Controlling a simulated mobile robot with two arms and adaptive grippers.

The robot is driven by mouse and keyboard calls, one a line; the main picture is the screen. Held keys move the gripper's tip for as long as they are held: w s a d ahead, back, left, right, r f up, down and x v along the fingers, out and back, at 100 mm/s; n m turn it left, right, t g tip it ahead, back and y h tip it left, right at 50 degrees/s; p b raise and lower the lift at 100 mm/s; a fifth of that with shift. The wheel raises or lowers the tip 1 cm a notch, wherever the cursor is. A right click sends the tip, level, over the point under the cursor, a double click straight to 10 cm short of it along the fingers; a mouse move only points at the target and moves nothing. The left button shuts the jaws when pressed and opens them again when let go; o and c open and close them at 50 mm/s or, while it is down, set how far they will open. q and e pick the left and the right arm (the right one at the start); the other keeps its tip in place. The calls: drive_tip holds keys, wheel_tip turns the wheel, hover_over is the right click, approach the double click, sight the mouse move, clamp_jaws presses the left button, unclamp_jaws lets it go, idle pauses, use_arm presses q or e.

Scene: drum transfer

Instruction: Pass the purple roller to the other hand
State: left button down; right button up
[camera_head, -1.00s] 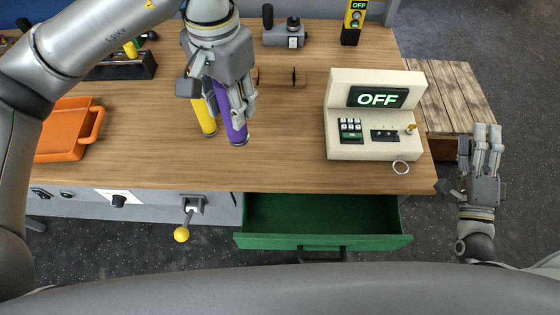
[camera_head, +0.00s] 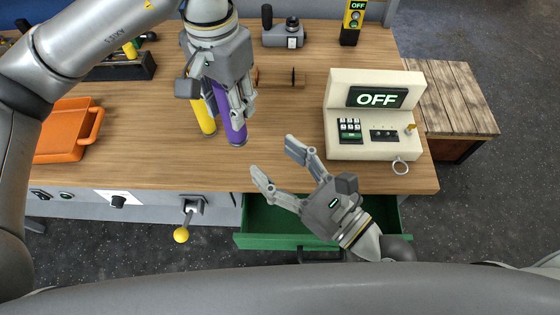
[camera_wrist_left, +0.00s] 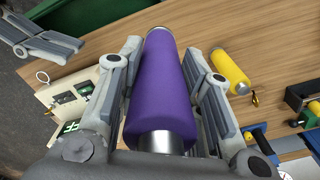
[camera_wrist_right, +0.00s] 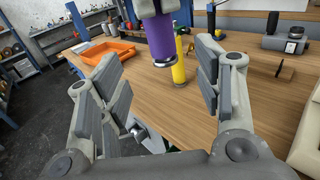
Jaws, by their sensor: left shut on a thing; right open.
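The purple roller (camera_head: 231,117) hangs upright from my left gripper (camera_head: 229,98), which is shut around its upper part above the table. In the left wrist view the purple roller (camera_wrist_left: 163,95) lies between the fingers, with a silver end showing. My right gripper (camera_head: 279,165) is open and empty, in front of the table edge, lower right of the roller. In the right wrist view the purple roller (camera_wrist_right: 161,40) shows beyond and above the gap between the open fingers (camera_wrist_right: 154,75), apart from them.
A yellow roller (camera_head: 204,117) stands on the table just left of the purple one. A cream control box (camera_head: 372,120) reading OFF stands to the right. An open green drawer (camera_head: 270,222) lies beneath my right gripper. An orange tray (camera_head: 66,130) is at left.

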sight(240, 133)
drive_tip(key=x, duration=1.2)
drive_tip(key=shift+s+a, duration=0.1)
drive_tip(key=shift+a, duration=0.05)
drive_tip(key=c, duration=1.2)
use_arm(q)
drive_tip(key=c, duration=1.4)
unclamp_jaws()
drive_tip(key=shift+c, duration=0.2)
use_arm(e)
drive_tip(key=shift+s+r, duration=0.1)
drive_tip(key=shift+r, duration=0.05)
clamp_jaws()
use_arm(q)
drive_tip(key=o, duration=0.5)
